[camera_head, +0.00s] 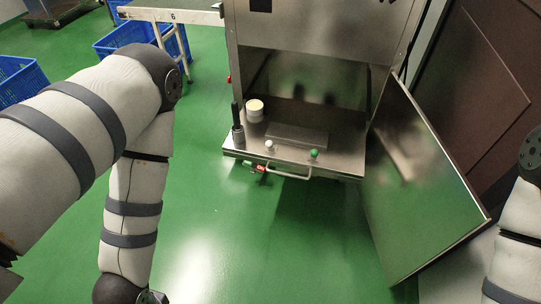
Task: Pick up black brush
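A slim black upright object (237,123), which looks like the black brush, stands at the left front corner of the steel machine's ledge (340,160). Its narrow dark handle points up and its wider grey-black lower part rests on the ledge. It is small here, so its bristles cannot be made out. My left arm comes in from the left, bends at the elbow and hangs down to the bottom edge, well left of the brush. Its gripper is outside the picture. My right arm shows only at the right edge, and its gripper is outside the picture.
A white round container (254,111) stands right of the brush. A flat metal block (297,136), a white knob (269,146) and a green knob (314,154) are also there. An open steel door (425,190) swings out at right. Green floor (215,215) is clear in front.

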